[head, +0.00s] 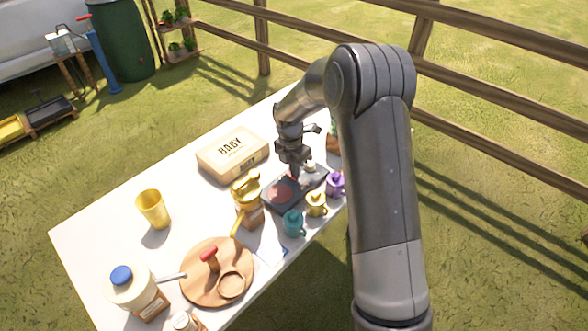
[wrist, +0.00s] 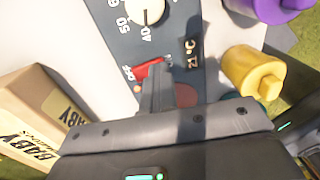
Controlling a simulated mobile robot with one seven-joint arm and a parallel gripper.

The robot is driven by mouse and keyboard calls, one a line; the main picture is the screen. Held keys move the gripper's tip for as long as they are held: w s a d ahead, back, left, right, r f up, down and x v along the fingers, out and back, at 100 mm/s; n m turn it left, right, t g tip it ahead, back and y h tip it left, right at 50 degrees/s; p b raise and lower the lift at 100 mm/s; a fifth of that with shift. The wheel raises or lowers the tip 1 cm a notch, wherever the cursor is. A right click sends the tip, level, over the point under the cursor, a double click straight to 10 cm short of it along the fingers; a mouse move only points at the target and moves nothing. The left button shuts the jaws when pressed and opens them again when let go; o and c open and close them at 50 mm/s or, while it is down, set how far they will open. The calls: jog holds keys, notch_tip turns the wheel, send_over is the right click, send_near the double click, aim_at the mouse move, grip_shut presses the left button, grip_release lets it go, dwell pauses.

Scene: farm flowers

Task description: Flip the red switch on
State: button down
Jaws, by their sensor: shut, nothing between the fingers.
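The red switch (wrist: 146,70) shows in the wrist view on a dark control panel (wrist: 122,45), with an OFF mark at its left end. My gripper (wrist: 156,76) is shut and empty, with its fingertips right at the switch and covering part of it. I cannot tell whether they touch it, or which way the switch is set. In the head view the dark device (head: 268,203) with a round reddish plate stands on the white table, and my gripper (head: 293,172) points down over it. The switch is not clear there.
A white dial (wrist: 146,10) and a 21°C display (wrist: 191,53) are near the switch. A BABY box (head: 233,152) stands left of the device. Yellow (head: 316,204), teal (head: 293,223) and purple (head: 336,184) mugs stand close to it. A wooden board (head: 190,282) lies toward the front.

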jog(key=shift+w+a+r, duration=0.15)
jog(key=shift+w+a, duration=0.35)
jog(key=shift+a, duration=0.05)
notch_tip(320, 180, up, 14)
jog(key=w+a, duration=0.1)
jog(key=shift+w+a, duration=0.3)
dwell(0.4)
